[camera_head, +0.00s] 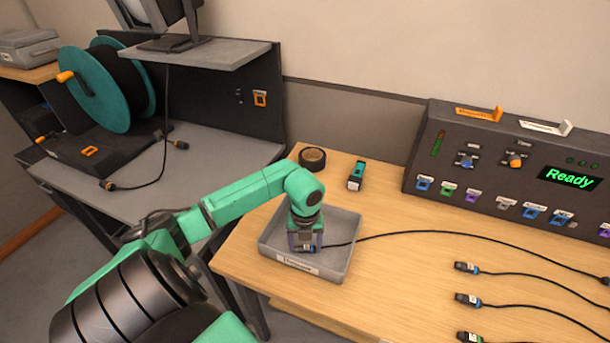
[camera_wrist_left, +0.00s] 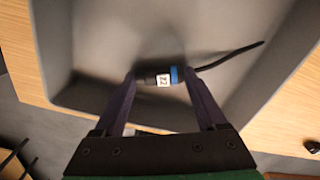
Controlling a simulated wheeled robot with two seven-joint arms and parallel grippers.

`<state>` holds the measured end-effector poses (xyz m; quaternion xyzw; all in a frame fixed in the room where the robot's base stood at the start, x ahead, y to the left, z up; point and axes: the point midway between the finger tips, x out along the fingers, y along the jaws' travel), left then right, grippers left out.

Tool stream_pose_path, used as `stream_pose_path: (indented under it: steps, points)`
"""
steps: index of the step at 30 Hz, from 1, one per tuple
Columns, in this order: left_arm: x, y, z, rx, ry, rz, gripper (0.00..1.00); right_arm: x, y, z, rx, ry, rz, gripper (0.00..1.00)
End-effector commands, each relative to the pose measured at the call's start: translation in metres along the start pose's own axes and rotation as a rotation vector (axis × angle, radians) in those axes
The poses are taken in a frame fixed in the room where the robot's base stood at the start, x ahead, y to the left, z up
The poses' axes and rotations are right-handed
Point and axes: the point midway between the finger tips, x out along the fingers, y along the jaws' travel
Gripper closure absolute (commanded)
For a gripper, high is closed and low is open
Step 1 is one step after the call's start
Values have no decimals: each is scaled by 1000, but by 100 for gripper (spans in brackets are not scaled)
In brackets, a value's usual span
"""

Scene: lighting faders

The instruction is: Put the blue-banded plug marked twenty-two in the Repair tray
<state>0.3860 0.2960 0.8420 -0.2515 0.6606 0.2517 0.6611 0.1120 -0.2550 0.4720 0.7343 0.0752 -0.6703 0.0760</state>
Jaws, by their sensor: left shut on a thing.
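The plug marked 22 (camera_wrist_left: 163,80) has a dark body, a white label and a blue band, with a black cable at its banded end. My left gripper (camera_wrist_left: 160,92) is shut on it, one finger at each side in the left wrist view. In the head view, my left gripper (camera_head: 306,247) points down inside a grey tray (camera_head: 350,225) at the table's front left. The tray's front label is too blurred to read surely. The plug is low in the tray; I cannot tell whether it touches the floor. My right gripper is out of view.
Several cabled plugs lie to the right, including one plug (camera_head: 467,267) and another (camera_head: 467,299). A black tape roll (camera_head: 312,158) and a teal-and-black device (camera_head: 357,176) sit behind the tray. A control console (camera_head: 480,160) showing "Ready" stands at the back right.

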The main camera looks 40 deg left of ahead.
Motion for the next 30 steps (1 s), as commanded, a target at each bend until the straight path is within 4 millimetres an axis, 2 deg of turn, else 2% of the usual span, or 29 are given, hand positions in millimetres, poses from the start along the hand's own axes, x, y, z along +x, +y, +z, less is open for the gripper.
stream_pose_path:
  steps: [1,3,10,14,17,27,30]
  points:
    - [2,0,0,0,0,0,22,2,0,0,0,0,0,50]
    - [1,0,0,0,0,0,0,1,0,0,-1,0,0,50]
    - [0,0,0,0,0,0,0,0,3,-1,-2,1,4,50]
    - [-7,0,1,0,-3,-2,0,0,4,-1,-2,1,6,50]
    - [-22,0,2,1,-6,-1,0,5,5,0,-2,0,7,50]
    - [-106,-1,1,1,-6,-3,0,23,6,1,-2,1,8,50]
    - [-118,-1,1,0,-2,-2,0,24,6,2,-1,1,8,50]
